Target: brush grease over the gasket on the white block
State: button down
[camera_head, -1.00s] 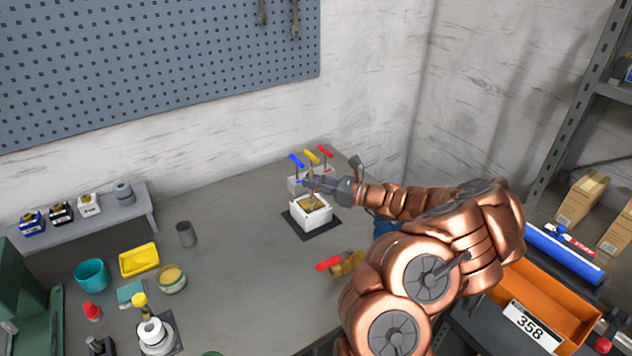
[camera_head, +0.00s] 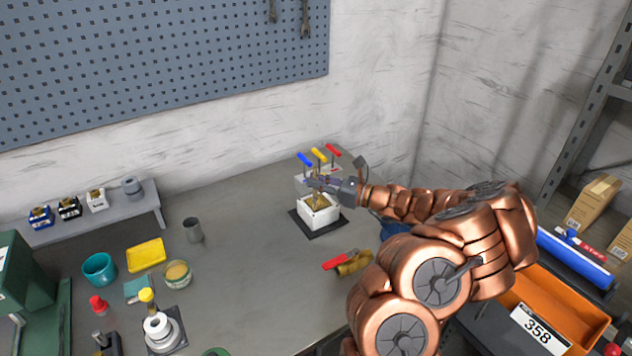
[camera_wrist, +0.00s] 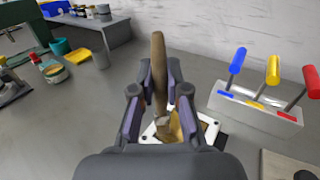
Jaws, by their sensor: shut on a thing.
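The white block (camera_head: 313,217) stands on a dark mat (camera_head: 327,232) near the back right of the bench. A tan-gold patch, likely the gasket, shows on its top, and it also shows in the wrist view (camera_wrist: 176,127). My gripper (camera_head: 318,184) is above the block, and in the wrist view (camera_wrist: 160,92) its fingers are shut on a brush (camera_wrist: 159,65) with a wooden handle. The brush is roughly upright with its head down at the block's top. The gripper hides part of the block, and I cannot tell whether the bristles touch the gasket.
An open tin (camera_head: 177,274), a grey cup (camera_head: 193,230) and a yellow tray (camera_head: 147,254) are at left. Mid-bench is clear.

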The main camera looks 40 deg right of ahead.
jog(key=shift+d, duration=0.45)
jog(key=shift+d, duration=0.1)
jog(key=shift+d+p, duration=0.35)
jog(key=shift+d, duration=0.15)
jog(key=shift+d, duration=0.15)
jog(key=shift+s+d, duration=0.1)
jog(key=shift+d, duration=0.45)
jog(key=shift+d, duration=0.1)
jog(key=shift+d+p, duration=0.3)
jog(key=shift+d, duration=0.2)
jog(key=shift+a, duration=0.15)
jog(key=shift+a, duration=0.5)
